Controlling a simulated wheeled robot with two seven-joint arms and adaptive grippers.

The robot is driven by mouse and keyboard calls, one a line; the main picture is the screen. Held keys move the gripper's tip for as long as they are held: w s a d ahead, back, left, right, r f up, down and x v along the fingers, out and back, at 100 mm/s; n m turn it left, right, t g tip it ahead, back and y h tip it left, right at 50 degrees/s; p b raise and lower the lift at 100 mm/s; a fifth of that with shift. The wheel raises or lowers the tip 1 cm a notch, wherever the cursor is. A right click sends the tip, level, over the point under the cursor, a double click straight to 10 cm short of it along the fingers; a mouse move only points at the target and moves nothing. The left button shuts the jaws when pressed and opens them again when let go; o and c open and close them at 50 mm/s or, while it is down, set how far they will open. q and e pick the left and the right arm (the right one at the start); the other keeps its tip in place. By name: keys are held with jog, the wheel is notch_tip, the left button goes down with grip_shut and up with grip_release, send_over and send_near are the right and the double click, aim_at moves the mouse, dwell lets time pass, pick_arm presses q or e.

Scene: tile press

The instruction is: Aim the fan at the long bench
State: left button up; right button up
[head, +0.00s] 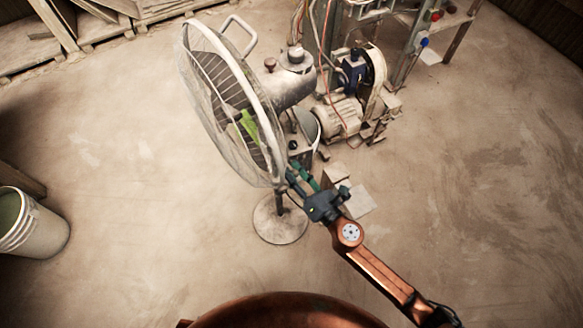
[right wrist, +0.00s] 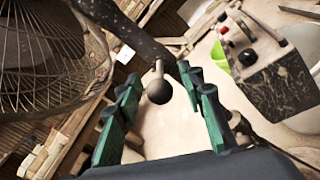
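The pedestal fan (head: 217,95) stands on a round base (head: 280,222) in the head view. Its wire cage faces left, and its motor and a loop handle (head: 237,35) are at the back. The cage also shows at the left of the right wrist view (right wrist: 50,55). My right gripper (head: 297,183) is beside the fan's upper pole, below the cage. In the right wrist view its green fingers are apart, with a dark ball-ended knob (right wrist: 159,89) in line between them; I see no contact. My left gripper is not in view. I cannot tell which thing is the long bench.
A machine with a motor (head: 340,115) and cables stands behind the fan to the right. A bucket (head: 30,225) stands at the left. Wooden boards and pallets (head: 75,30) lie at the back left. The floor at right is mostly clear.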

jog(key=shift+w+a, duration=0.15)
jog(key=shift+w, duration=0.05)
grip_shut()
dwell(0.4)
dwell(0.3)
